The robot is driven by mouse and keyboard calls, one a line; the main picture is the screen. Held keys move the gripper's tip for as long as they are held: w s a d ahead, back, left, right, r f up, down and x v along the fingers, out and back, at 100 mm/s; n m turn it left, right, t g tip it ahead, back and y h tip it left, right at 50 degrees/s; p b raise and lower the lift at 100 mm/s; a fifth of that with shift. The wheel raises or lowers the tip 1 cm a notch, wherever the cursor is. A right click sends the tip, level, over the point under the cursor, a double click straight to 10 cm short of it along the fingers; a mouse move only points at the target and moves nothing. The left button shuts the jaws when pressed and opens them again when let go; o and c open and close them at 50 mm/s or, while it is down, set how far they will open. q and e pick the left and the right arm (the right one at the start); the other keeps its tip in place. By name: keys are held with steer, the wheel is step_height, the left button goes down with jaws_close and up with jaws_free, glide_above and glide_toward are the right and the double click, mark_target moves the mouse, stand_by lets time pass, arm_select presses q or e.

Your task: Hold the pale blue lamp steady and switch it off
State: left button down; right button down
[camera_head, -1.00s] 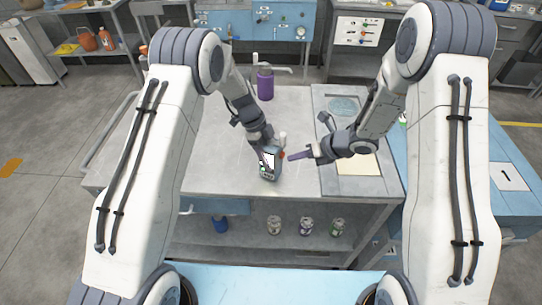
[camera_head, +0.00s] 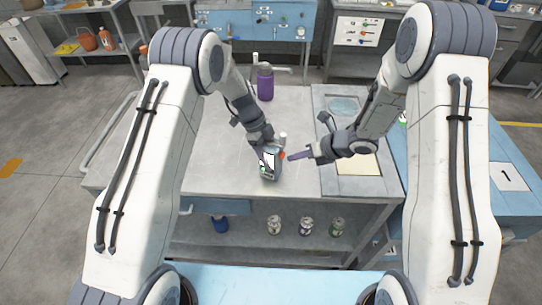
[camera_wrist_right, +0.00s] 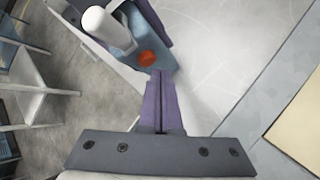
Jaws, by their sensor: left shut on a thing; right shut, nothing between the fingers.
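The pale blue lamp (camera_head: 276,169) stands on the grey worktop (camera_head: 225,165), near its front edge. It has a white cylindrical top, which also shows in the right wrist view (camera_wrist_right: 108,27), and a red-orange button (camera_wrist_right: 147,58) on its side. My left gripper (camera_head: 267,152) is shut on the lamp from behind and hides part of it. My right gripper (camera_head: 291,156) is shut and empty, its purple fingers pointing left at the button. In the right wrist view the fingertips (camera_wrist_right: 161,74) are just below the button; I cannot tell whether they touch it.
A purple bottle (camera_head: 265,83) stands at the back of the worktop. A tan panel (camera_head: 358,165) lies to the right beneath my right arm. Several cans (camera_head: 305,226) and a blue mug (camera_head: 220,225) are on the shelf below. The worktop left of the lamp is clear.

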steer(key=shift+a, duration=0.1)
stand_by(0.3)
steer(key=shift+w+a, duration=0.15)
steer(key=shift+a, duration=0.2)
steer(key=shift+w+a, duration=0.1)
steer(key=shift+a, duration=0.05)
stand_by(0.4)
steer(key=shift+s+d, duration=0.25)
steer(key=shift+d, duration=0.35)
steer(key=s+d, duration=0.2)
steer(key=d, duration=0.3)
steer(key=shift+d, duration=0.3)
steer(key=shift+s, duration=0.1)
